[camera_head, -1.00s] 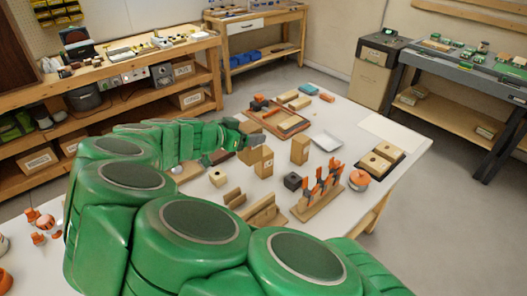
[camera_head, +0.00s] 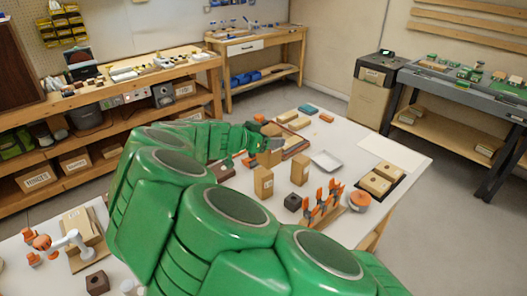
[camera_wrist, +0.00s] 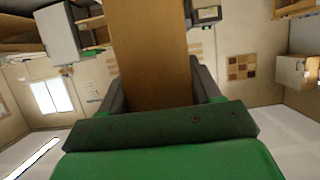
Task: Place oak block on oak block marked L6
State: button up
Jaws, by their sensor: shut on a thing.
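My gripper (camera_head: 273,147) is shut on an oak block (camera_head: 268,158), held over the far part of the white table. In the wrist view the held oak block (camera_wrist: 148,50) fills the space between the fingers and hides much beyond it. Two upright oak blocks stand on the table: one (camera_head: 263,183) at the left, nearer me, and one (camera_head: 300,170) to its right. Both carry small marks too small to read, so I cannot tell which is L6. The held block appears behind and between these two; its exact height is unclear.
A dark cube (camera_head: 292,202) and a rack with orange clamps (camera_head: 323,203) stand in front of the right block. An orange-topped round item (camera_head: 358,201) is farther right. My green arm hides much of the table's left.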

jog(key=w+a+f, duration=0.2)
jog(key=w+f, duration=0.5)
jog(key=w, duration=0.1)
dwell(0.4)
jog(key=shift+a+f, duration=0.1)
jog(key=shift+f, duration=1.65)
jog(key=o, duration=1.3)
jog(key=shift+f, duration=0.1)
jog(key=shift+o, duration=0.2)
